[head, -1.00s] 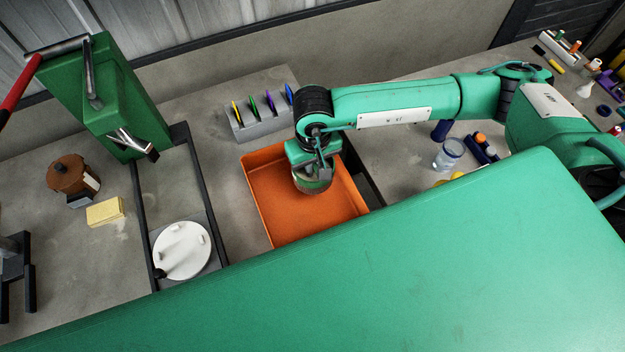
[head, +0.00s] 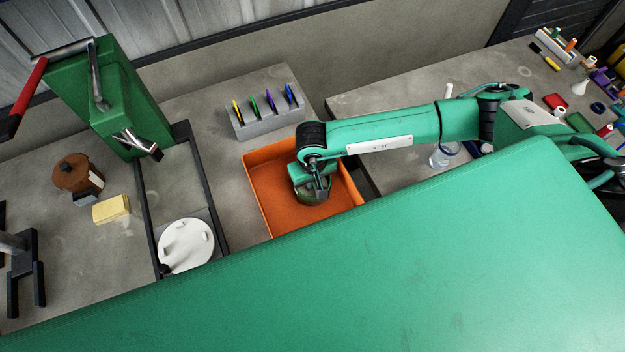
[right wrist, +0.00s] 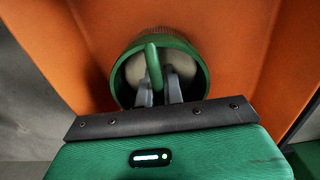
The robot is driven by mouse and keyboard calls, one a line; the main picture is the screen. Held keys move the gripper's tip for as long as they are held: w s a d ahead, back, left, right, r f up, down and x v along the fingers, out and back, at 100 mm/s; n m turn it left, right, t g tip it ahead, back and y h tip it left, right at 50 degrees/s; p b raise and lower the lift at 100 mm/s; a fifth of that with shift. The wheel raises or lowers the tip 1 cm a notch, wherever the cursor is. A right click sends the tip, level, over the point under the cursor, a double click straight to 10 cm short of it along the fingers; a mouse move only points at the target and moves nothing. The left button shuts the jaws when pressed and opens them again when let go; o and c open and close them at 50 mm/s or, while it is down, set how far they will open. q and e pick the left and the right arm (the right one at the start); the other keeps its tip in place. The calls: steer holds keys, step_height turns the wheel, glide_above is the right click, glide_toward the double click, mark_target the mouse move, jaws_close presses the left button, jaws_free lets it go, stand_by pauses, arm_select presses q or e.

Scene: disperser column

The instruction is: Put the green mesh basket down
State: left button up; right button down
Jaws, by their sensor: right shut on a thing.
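The green mesh basket (head: 313,197) is inside the orange tray (head: 256,196), under my right gripper (head: 318,185). In the right wrist view, the basket (right wrist: 204,75) shows as a round green rim with an arched green handle across it. The grey fingers of my right gripper (right wrist: 163,92) are shut on this handle. Pale, rounded contents show inside the rim. The basket looks upright and low over the tray floor; I cannot tell whether it touches. Its underside is hidden. My left gripper is not in view.
A grey rack with coloured pieces (head: 266,119) stands behind the tray. A green press-like machine (head: 122,95), a white disc (head: 186,244), a brown pot (head: 76,176) and a yellow block (head: 111,209) are left. A glass jar (head: 441,156) is right. Bare tray floor surrounds the basket.

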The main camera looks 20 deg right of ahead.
steer(key=c, duration=1.5)
jaws_free()
steer(key=shift+f, duration=0.1)
steer(key=shift+r+p, duration=0.3)
steer(key=shift+p, duration=0.05)
step_height(320, 180, up, 11)
steer(key=b, duration=0.5)
steer(key=shift+r, duration=0.35)
steer(key=shift+s+f, duration=0.1)
